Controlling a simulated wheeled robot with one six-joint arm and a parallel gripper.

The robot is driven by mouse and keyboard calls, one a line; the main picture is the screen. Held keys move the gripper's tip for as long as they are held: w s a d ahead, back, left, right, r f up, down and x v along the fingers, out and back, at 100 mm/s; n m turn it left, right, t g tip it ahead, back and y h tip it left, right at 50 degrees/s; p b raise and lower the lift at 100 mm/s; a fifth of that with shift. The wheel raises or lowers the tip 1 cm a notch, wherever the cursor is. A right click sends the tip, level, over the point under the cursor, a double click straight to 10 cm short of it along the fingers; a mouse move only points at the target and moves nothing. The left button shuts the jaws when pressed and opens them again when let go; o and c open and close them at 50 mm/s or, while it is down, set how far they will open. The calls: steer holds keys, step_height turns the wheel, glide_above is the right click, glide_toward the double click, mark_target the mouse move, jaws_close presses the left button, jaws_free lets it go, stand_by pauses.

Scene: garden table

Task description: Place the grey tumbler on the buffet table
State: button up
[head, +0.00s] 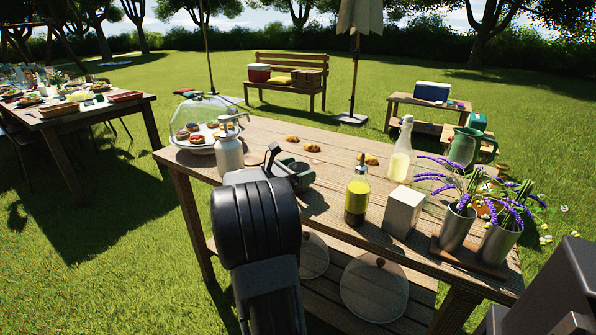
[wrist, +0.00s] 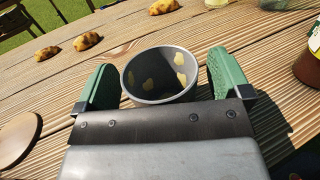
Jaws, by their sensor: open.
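A grey tumbler (wrist: 160,76) with pale yellow patches shows in the wrist view, its open mouth facing my camera. It is between the two green fingers of my gripper (wrist: 164,66), which are apart with a small gap on each side of it. Wooden table planks lie around and beyond it. In the head view my gripper (head: 290,168) is low over the near wooden table (head: 262,133); I cannot make out the tumbler there. A second, laid table (head: 60,115) stands at the far left; I cannot tell which is the buffet table.
A grey bottle (head: 229,155) and a glass dome over food (head: 200,122) are left of my gripper. Pastries (head: 312,147) lie beyond. An oil bottle (head: 357,198), white box (head: 403,212), clear bottle (head: 400,155) and flower pots (head: 457,226) stand to the right.

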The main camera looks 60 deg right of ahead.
steer(key=shift+r, duration=0.25)
steer(key=p+v, duration=0.3)
steer(key=v, duration=0.9)
steer(key=s+a+f+m+t+y, duration=0.1)
steer(key=a+f+m+t+y, duration=0.2)
steer(key=a, duration=0.7)
steer(key=s+a+f+m+t+y, duration=0.2)
steer(key=a+m+y, duration=0.4)
steer(key=a, duration=0.5)
steer(key=s+a+f+m+t+y, duration=0.2)
steer(key=a+f+m+t+y, duration=0.2)
steer(key=a+y, duration=0.3)
steer(key=a+f, duration=0.1)
steer(key=a, duration=0.3)
steer(key=shift+a+f+t+y, duration=0.2)
steer(key=shift+t+y, duration=0.1)
steer(key=shift+t, duration=0.1)
steer(key=shift+s, duration=0.1)
